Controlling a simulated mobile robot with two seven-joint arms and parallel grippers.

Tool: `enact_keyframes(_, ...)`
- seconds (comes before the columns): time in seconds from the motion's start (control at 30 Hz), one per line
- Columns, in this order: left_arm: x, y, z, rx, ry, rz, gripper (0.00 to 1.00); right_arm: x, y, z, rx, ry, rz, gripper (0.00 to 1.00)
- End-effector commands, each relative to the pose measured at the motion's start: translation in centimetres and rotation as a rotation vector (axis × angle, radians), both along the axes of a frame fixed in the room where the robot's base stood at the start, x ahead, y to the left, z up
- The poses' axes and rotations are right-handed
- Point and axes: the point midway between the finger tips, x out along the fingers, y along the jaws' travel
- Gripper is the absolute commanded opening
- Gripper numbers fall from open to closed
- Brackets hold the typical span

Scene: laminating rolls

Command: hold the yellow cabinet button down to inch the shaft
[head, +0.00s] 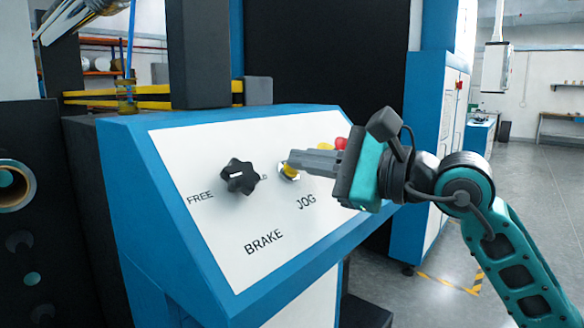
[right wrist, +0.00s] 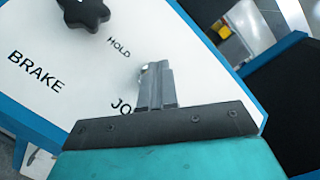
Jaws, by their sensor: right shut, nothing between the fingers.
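The yellow button (head: 289,174) sits in a silver ring on the white sloped panel (head: 180,150), just above the word JOG. My right gripper (head: 291,160) is shut and empty, with its fingertips at the button and covering part of it. I cannot tell whether the tips touch it or whether it is pushed in. In the right wrist view the shut fingers (right wrist: 155,72) point at the panel above JOG, and the button is mostly hidden behind them.
A black star knob (head: 239,177) stands left of the button, among the words FREE, BRAKE and HOLD. Blue cabinet edges frame the panel. Open floor (head: 530,200) lies at the right.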

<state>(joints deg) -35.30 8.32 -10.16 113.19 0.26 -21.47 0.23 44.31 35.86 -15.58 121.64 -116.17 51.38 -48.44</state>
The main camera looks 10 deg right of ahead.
Motion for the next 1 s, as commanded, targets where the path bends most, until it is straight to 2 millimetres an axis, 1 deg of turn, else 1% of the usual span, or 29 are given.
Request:
enact_keyframes(0.23, 0.0, 0.0, 0.2, 0.000, 0.000, 0.000, 0.43, -0.7, -0.6, 0.9, -0.001, -0.002, -0.001, 0.00)
enact_keyframes(0.67, 0.0, 0.0, 0.3, 0.000, 0.000, 0.000, 0.43, -0.9, -0.8, 1.3, -0.001, -0.002, -0.001, 0.00)
enact_keyframes(1.0, 0.0, 0.0, 0.9, 0.000, 0.000, 0.000, 0.43, -2.6, -2.1, 3.5, -0.001, -0.003, -0.002, 0.00)
